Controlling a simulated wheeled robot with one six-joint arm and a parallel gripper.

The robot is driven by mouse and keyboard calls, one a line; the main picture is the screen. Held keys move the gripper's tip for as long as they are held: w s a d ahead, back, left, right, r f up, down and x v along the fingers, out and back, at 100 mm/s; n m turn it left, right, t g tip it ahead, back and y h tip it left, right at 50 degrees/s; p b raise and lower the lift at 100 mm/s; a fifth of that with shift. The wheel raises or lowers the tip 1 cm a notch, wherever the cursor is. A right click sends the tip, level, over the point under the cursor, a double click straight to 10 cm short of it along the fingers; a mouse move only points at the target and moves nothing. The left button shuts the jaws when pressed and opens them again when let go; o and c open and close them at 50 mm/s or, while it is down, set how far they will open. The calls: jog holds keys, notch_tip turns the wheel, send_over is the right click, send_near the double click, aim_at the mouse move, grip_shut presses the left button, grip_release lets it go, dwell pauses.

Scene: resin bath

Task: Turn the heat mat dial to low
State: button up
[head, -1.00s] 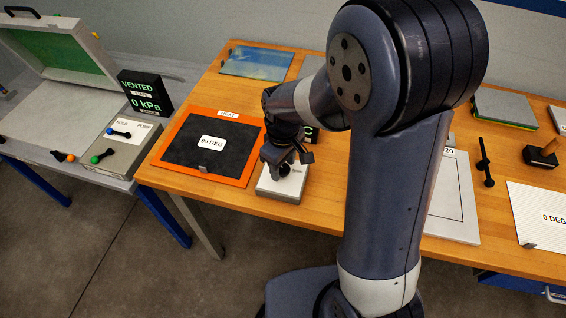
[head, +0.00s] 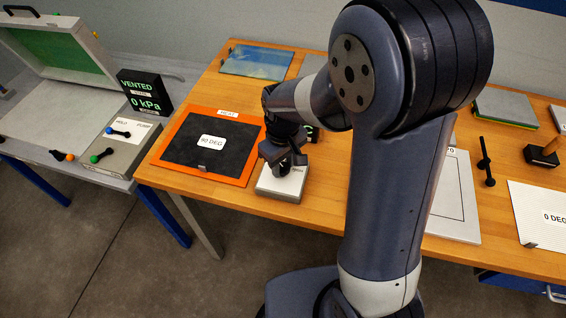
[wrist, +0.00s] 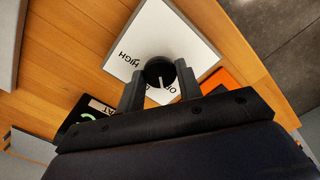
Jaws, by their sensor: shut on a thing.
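The heat mat (head: 172,160) is a black pad in an orange frame, with a "90 DEG" plate on it. The dial box (head: 278,194) is pale and sits just right of the mat. In the wrist view the box (wrist: 195,42) carries a round black dial (wrist: 158,70) with a white pointer mark. "HIGH" is readable on its upper left; lettering near the lower right is partly covered. My gripper (wrist: 160,84) is shut on the dial, one finger on each side. In the head view my gripper (head: 284,168) stands over the box and hides most of the dial.
A pressure display (head: 142,92) reads "VENTED 0 kPa" on the left bench. A dark display (head: 313,134) sits behind my gripper, mostly hidden. A glass-like plate (head: 257,61) lies at the table's back. Bare wood lies between the mat and the back plate.

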aim_at(283, 167)
jog(key=m, duration=0.4)
jog(key=shift+m+b, duration=0.3)
jog(key=shift+b, duration=0.05)
jog(key=shift+m+b, duration=0.3)
jog(key=shift+m, duration=2.2)
jog(key=o, duration=1)
notch_tip(283, 167, up, 11)
jog(key=shift+f, duration=0.1)
